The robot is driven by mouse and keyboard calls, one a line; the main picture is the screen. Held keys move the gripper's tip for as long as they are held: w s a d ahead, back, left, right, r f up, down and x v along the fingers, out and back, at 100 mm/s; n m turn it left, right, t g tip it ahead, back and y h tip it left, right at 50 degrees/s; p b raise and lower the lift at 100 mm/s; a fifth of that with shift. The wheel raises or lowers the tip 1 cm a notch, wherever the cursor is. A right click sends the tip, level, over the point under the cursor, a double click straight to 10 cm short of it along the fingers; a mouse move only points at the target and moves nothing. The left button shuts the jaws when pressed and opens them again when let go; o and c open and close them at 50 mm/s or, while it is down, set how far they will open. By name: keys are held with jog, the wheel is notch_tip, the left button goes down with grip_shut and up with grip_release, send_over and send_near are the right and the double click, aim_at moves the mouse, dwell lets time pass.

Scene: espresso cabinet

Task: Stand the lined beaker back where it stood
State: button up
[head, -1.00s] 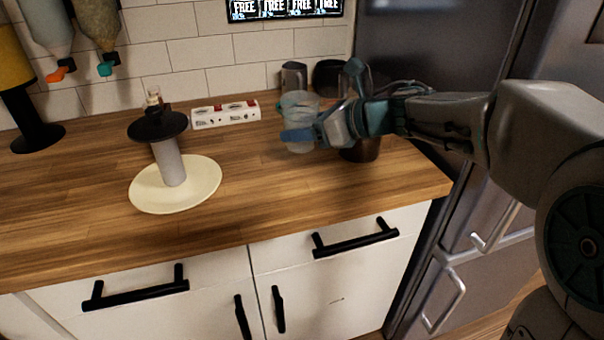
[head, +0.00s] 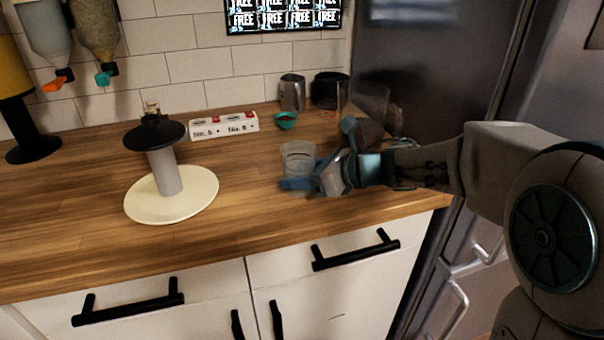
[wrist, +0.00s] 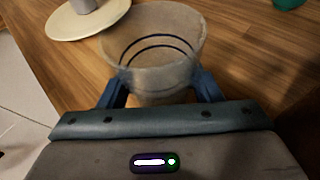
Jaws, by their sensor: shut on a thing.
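The lined beaker (head: 298,156) is a clear cup with dark rings around it, at the right part of the wooden counter. In the wrist view the beaker (wrist: 153,47) stands between the two blue fingers, its open rim towards the camera and its dark rings showing. My gripper (head: 297,184) is shut on its lower part from the right. The gripper also shows in the wrist view (wrist: 160,90). The beaker looks upright and low over the counter; I cannot tell whether its base touches the wood, as the fingers cover it.
A cream disc (head: 135,206) with a grey post and black top stands to the left. A white labelled block (head: 224,126), a teal scoop (head: 286,120), a grey metal cup (head: 292,92) and a dark container (head: 330,90) are at the back. The counter in front is clear.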

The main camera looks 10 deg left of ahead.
jog(key=o, duration=1)
jog(key=shift+c, duration=0.2)
jog(key=shift+r+p, duration=0.2)
jog(key=shift+p, duration=0.15)
jog(key=v, duration=1.2)
jog(key=shift+f, duration=0.1)
